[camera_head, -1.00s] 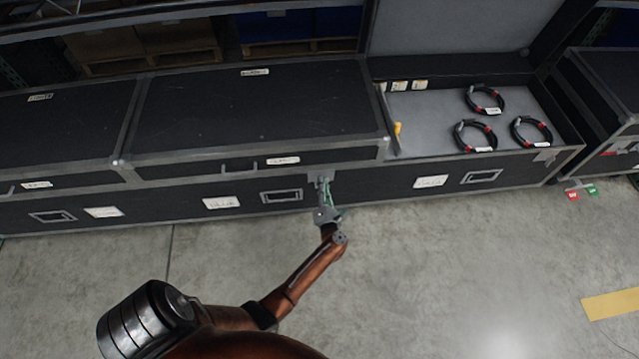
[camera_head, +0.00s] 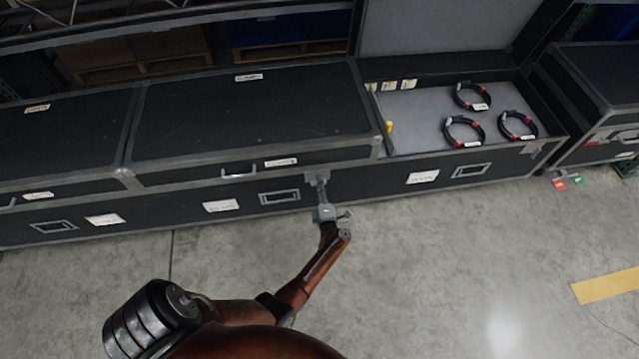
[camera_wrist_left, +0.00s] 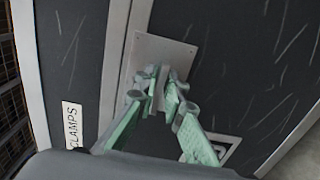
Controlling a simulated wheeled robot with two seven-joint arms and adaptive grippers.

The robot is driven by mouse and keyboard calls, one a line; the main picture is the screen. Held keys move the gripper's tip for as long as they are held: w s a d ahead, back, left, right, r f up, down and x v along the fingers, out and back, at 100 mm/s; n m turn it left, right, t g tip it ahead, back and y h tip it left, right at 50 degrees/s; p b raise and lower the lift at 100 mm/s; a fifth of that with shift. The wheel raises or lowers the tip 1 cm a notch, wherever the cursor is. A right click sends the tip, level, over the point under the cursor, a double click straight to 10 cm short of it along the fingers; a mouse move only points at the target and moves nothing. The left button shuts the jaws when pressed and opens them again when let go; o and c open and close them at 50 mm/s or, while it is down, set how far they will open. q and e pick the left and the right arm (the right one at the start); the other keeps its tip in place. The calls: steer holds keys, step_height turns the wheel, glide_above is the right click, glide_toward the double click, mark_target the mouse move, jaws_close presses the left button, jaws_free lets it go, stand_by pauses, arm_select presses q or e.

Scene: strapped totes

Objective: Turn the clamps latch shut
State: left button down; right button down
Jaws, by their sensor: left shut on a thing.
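The clamps case (camera_head: 250,105) is the closed black case with metal edges in the middle of the head view. Its CLAMPS label (camera_wrist_left: 73,126) shows in the left wrist view. The latch's metal plate (camera_wrist_left: 160,48) is on the case front, and it also shows in the head view (camera_head: 317,176). My left gripper (camera_wrist_left: 166,88) is in front of the plate, its green-padded fingers shut on the latch's small turn piece, which is mostly hidden between the fingertips. In the head view the left gripper (camera_head: 321,192) reaches up to the latch from below. My right gripper is not in view.
Right of it is an open case (camera_head: 420,115) with several cable coils (camera_head: 463,131) inside. Another closed case (camera_head: 60,150) stands at left. The concrete floor (camera_head: 450,260) in front is clear, with a yellow strip (camera_head: 607,286) at right.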

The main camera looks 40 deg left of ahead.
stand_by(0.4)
arm_select(q)
steer(key=c, duration=2.1)
jaws_free()
